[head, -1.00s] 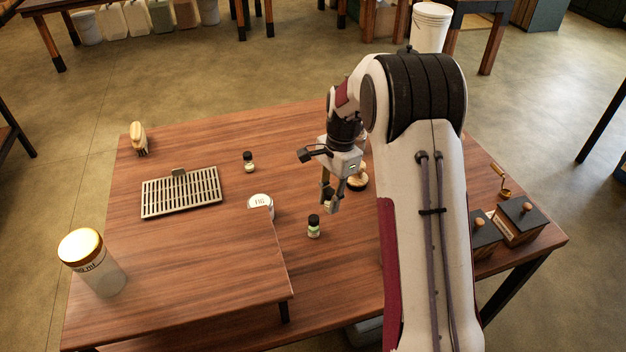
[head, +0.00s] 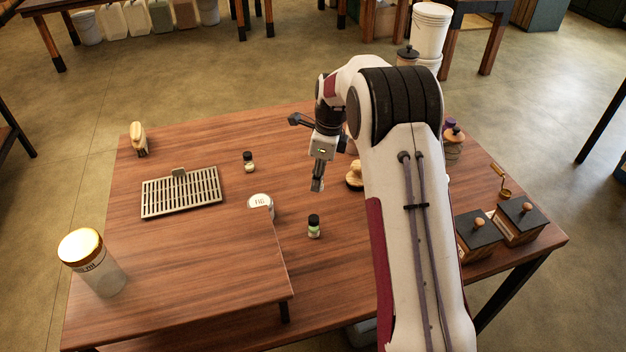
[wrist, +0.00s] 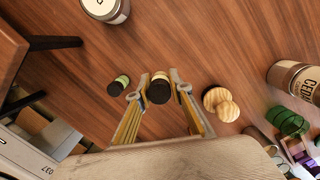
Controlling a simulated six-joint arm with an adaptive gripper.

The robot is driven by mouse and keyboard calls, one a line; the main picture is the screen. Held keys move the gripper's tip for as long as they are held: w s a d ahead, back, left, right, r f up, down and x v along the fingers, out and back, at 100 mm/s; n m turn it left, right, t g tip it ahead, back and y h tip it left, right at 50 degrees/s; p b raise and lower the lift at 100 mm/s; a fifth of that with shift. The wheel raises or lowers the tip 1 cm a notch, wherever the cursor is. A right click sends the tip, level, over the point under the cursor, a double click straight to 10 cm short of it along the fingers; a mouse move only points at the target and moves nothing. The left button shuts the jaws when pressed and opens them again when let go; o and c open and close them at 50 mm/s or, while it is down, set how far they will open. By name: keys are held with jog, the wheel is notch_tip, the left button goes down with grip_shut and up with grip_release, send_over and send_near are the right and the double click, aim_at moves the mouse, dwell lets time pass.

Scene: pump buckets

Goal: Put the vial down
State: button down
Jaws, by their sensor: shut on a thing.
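My gripper (head: 317,186) points down above the middle of the table, its fingers close together. In the wrist view a black-capped vial (wrist: 158,91) sits between the two fingertips, and my gripper (wrist: 160,88) is shut on it. In the head view the held vial is mostly hidden by the fingers; I cannot tell its exact height above the table. A second vial with a black cap and green label (head: 314,227) stands upright nearer the front, apart from my gripper; it also shows in the wrist view (wrist: 118,86). A third small vial (head: 248,162) stands farther back left.
A white-lidded jar (head: 260,205) stands left of my gripper, a wooden knobbed piece (head: 355,179) to its right. A metal rack (head: 180,194), a brush (head: 138,138) and a gold-lidded jar (head: 90,262) are left. A raised wooden board (head: 190,285) covers the front left.

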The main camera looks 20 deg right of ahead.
jog(key=shift+w+a+r+m+t+h, duration=0.1)
jog(key=shift+w+a+m+t+h, duration=0.05)
jog(key=shift+w+m, duration=0.95)
jog(key=shift+w+a+r+m+t+h, duration=0.1)
jog(key=shift+w+m, duration=0.55)
jog(key=shift+m, duration=0.8)
jog(key=shift+w+a+r+m+t+h, duration=0.1)
jog(key=shift+w+a+m+t+h, duration=0.05)
jog(key=shift+w+m, duration=0.95)
jog(key=shift+s, duration=0.2)
jog(key=shift+f, duration=2)
jog(key=shift+f, duration=0.1)
jog(key=shift+f, duration=1.9)
jog(key=shift+f, duration=0.15)
